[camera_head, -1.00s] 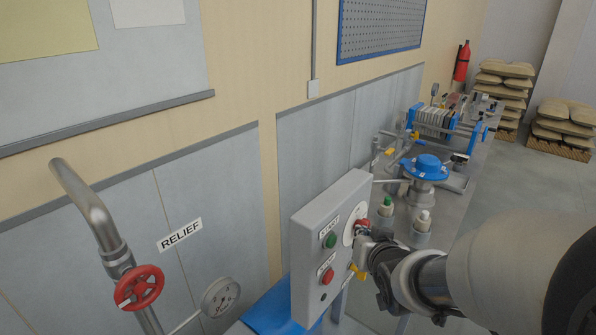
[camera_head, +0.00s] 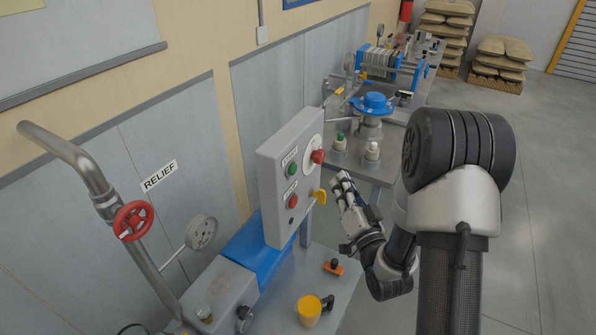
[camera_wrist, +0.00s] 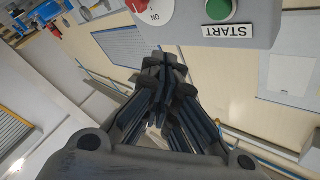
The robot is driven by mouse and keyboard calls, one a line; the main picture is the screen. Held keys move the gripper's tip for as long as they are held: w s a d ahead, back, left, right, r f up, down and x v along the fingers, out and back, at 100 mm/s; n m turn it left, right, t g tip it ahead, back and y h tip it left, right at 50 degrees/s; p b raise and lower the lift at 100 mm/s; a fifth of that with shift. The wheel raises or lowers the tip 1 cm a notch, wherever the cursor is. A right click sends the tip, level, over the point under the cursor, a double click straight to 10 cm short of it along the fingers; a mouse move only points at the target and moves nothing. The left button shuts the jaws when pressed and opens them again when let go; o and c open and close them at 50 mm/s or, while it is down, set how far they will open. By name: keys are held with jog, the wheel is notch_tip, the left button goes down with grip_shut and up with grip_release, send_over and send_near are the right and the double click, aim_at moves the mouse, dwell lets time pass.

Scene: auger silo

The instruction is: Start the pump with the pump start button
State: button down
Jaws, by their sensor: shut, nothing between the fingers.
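The grey control box (camera_head: 272,205) stands upright on the bench. The green start button (camera_head: 292,169) sits on its face under a START label, with a red button (camera_head: 292,199) below it. To their right is a red knob (camera_head: 318,156) on a white round plate. My gripper (camera_head: 342,180) is shut and empty, a short way to the right of the box, touching nothing. In the wrist view, my shut fingers (camera_wrist: 165,75) lie below the box's edge, with the green button (camera_wrist: 221,10) and START label at upper right, upside down.
A yellow cup (camera_head: 309,310) and an orange-based black knob (camera_head: 334,267) are on the bench below. A red valve wheel (camera_head: 133,221) and a gauge (camera_head: 202,232) are at left. Open floor lies at right.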

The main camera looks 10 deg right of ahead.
aim_at(292, 169)
jog(key=shift+w, duration=0.1)
jog(key=w+a+p, duration=0.1)
jog(key=w+a, duration=0.4)
jog(key=a, duration=0.2)
dwell(0.4)
jog(key=shift+a, duration=0.1)
dwell(1.3)
jog(key=shift+w+a+b, duration=0.25)
jog(key=shift+a+b, duration=0.1)
jog(key=shift+b, duration=0.1)
